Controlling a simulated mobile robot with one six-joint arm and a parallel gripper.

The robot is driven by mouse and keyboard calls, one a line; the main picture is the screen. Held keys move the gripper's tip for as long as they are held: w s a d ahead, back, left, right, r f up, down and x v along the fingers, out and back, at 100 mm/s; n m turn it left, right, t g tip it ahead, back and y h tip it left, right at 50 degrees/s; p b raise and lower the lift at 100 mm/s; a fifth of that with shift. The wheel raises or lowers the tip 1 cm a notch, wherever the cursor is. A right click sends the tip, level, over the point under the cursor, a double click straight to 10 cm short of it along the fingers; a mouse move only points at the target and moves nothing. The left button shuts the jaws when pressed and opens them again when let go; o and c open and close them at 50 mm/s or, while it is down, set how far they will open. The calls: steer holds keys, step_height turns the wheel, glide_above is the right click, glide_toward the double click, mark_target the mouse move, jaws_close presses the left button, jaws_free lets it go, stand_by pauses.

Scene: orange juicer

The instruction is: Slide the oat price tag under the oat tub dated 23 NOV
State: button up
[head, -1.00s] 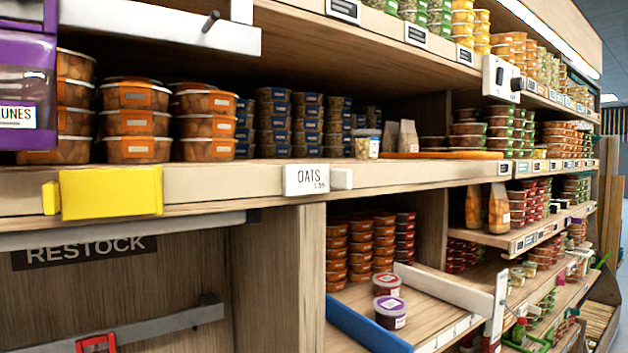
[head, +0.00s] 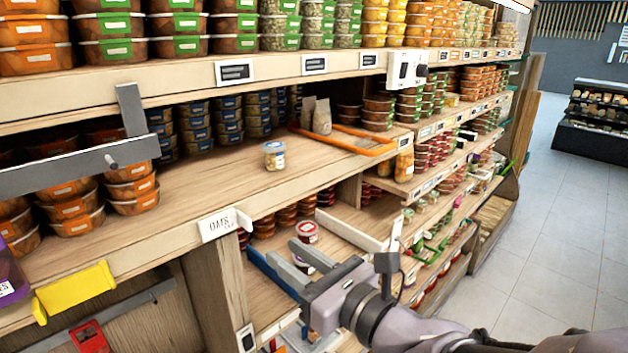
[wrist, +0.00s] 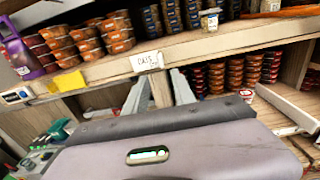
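The white OATS price tag (head: 222,225) is on the front edge of the middle shelf. It also shows in the wrist view (wrist: 147,61), just beyond my fingertips. A small clear tub with pale contents and a blue lid (head: 275,155) stands alone on that shelf, right of and behind the tag; it also shows in the wrist view (wrist: 210,20). Its date is too small to read. My gripper (head: 280,252) is below and right of the tag in the head view. In the wrist view its two fingers (wrist: 158,80) are apart with nothing between them.
A yellow holder (head: 75,290) is on the shelf edge left of the tag. Orange-labelled tubs (head: 70,205) fill the shelf's left. An orange tray (head: 345,138) lies at right. A grey metal bar (head: 80,165) crosses the left foreground. The board around the clear tub is bare.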

mark_target(251, 225)
steer(key=p+x, duration=0.6)
steer(key=x, duration=0.5)
steer(key=shift+w, duration=0.1)
steer(key=shift+r, duration=0.1)
jaws_close()
stand_by(0.9)
